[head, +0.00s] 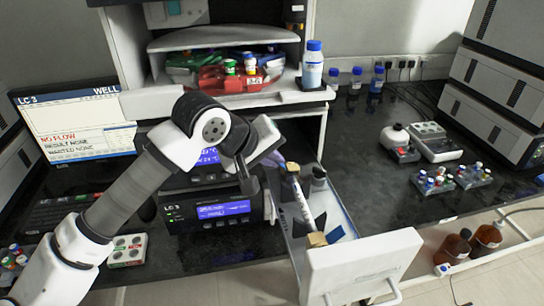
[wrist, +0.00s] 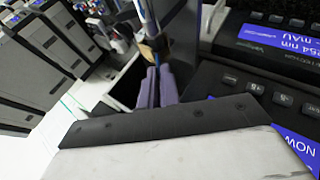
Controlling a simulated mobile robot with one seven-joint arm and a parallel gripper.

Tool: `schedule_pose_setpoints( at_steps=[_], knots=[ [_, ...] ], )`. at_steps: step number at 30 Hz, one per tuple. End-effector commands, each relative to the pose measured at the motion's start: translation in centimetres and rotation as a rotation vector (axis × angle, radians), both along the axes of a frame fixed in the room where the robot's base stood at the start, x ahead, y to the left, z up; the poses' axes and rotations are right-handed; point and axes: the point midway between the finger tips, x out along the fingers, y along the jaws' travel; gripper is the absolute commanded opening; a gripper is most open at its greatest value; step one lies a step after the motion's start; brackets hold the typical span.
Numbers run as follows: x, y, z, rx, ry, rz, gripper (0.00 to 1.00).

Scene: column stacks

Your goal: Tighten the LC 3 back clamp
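The LC 3 screen (head: 72,125) reads "NO FLOW". In the head view, an open drawer (head: 365,262) beside the dark LC modules holds a pale column (head: 302,203) with tan end pieces. A dark upright piece (head: 319,178) stands near its far end; I cannot tell whether it is the back clamp. My gripper (head: 279,160) is at the column's far end, its fingers partly hidden by my wrist. In the wrist view, its purple fingers (wrist: 157,83) lie close together, apparently shut, near a tan end piece (wrist: 152,48). I see nothing clearly between them; contact is unclear.
A module with a blue display (head: 223,210) stands just left of the drawer. A blue-capped bottle (head: 312,65) and a red tray (head: 232,82) are on the shelf above. Vial racks (head: 435,183) sit on the right bench; brown bottles (head: 486,238) stand below.

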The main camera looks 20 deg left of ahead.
Motion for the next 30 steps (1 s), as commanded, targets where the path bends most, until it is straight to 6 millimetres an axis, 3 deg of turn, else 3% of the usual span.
schedule_pose_setpoints(
  at_steps=[17, 30],
  knots=[
    [-0.1, 0.3, -1.1, -0.065, -0.046, 0.002, 0.00],
    [-0.4, 0.5, -0.5, -0.111, -0.075, -0.002, 0.00]
  ],
)
